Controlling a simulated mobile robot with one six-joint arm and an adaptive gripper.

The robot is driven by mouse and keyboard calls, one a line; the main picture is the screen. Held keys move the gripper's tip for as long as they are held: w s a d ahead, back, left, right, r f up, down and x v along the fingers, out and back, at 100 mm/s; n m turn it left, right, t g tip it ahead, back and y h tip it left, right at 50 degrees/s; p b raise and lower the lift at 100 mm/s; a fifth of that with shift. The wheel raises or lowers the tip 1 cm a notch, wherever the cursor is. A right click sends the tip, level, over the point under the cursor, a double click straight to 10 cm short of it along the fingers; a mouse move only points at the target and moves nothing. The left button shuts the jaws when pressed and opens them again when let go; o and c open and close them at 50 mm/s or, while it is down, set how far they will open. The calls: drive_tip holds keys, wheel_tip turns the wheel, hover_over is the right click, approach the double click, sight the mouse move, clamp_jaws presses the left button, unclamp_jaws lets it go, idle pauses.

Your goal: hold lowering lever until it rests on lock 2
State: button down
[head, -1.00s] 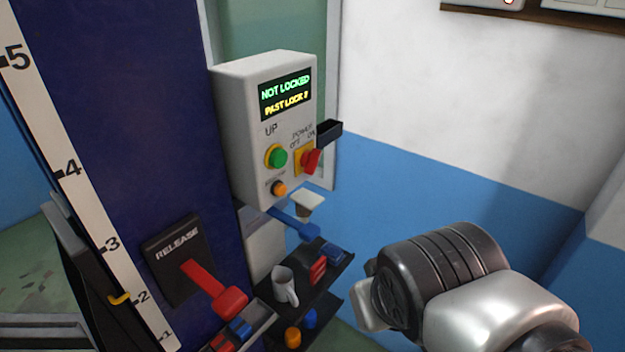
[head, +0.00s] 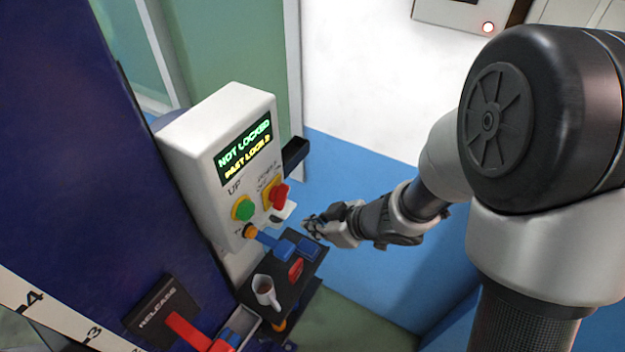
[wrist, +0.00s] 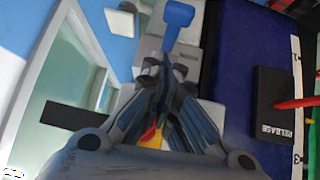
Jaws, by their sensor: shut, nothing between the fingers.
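The blue lowering lever (head: 272,241) sticks out below the control box (head: 190,135), and its blue handle also shows at the top of the wrist view (wrist: 178,17). The display (head: 243,148) reads "NOT LOCKED" in green and "PAST LOCK 2" in yellow. My gripper (head: 309,226) is shut and empty, to the right of the lever's handle and apart from it in the head view. In the wrist view my closed fingers (wrist: 162,78) point toward the lever, below its handle, and hide part of the box behind.
A red release lever (head: 188,332) sits at lower left beside the number scale (head: 50,318). A shelf (head: 292,285) below the box holds a mug (head: 266,291) and small red and blue items. The green button (head: 243,208) and red power switch (head: 277,196) are close above the lever.

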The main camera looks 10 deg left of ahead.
drive_tip(key=shift+s+a+f+g+y, duration=0.15)
drive_tip(key=shift+s+a+g+y, duration=0.15)
drive_tip(key=shift+s+a, duration=0.15)
drive_tip(key=shift+s, duration=0.1)
drive_tip(key=b, duration=0.3)
hover_over(289, 250)
wheel_tip(289, 250, down, 7)
drive_tip(key=shift+s+f, duration=0.1)
wheel_tip(289, 250, down, 2)
drive_tip(key=shift+f, duration=0.95)
